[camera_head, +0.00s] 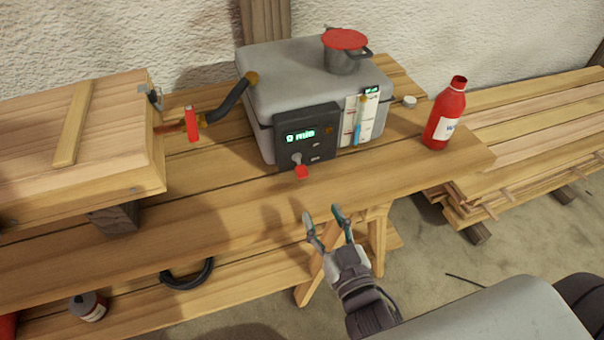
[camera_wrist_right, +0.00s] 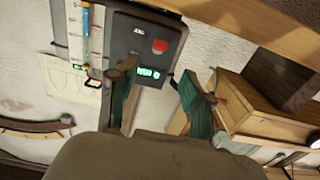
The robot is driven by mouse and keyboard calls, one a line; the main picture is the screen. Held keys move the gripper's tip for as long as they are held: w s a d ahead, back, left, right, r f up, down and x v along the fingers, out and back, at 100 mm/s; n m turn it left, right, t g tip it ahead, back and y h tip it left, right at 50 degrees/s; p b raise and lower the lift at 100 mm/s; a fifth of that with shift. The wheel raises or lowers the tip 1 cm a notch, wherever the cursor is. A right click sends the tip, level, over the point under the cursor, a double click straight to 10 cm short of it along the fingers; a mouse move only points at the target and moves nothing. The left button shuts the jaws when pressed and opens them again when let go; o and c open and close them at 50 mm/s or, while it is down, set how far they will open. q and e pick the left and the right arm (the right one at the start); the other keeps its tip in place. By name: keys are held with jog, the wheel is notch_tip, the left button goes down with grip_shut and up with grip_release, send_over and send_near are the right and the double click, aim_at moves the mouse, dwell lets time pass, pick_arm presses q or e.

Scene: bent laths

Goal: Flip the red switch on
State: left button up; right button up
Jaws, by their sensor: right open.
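The red switch (camera_head: 302,171) is a short lever with a red tip at the lower front of a dark control box. In the head view it points down and outward. The dark control box (camera_head: 290,150) has a lit green display reading in minutes. My right gripper (camera_head: 322,212) is open and empty, in front of and below the switch, apart from it. In the right wrist view the red tip (camera_wrist_right: 159,46) shows beyond the open fingers (camera_wrist_right: 160,92), on an image turned roughly upside down. My left gripper is not in view.
The control box is on a grey steamer tank (camera_head: 300,75) with a red-lidded pot (camera_head: 346,55). A hose (camera_head: 230,102) and red valve handle (camera_head: 192,123) lead to a wooden box (camera_head: 100,130) at left. A red bottle (camera_head: 445,115) stands right. Space before the switch is clear.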

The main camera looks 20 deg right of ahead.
aim_at(304, 177)
jog(key=w, duration=0.6)
jog(key=w+p, duration=0.1)
jog(key=w, duration=0.5)
jog(key=shift+w+a, duration=0.2)
jog(key=shift+w, duration=0.15)
grip_shut()
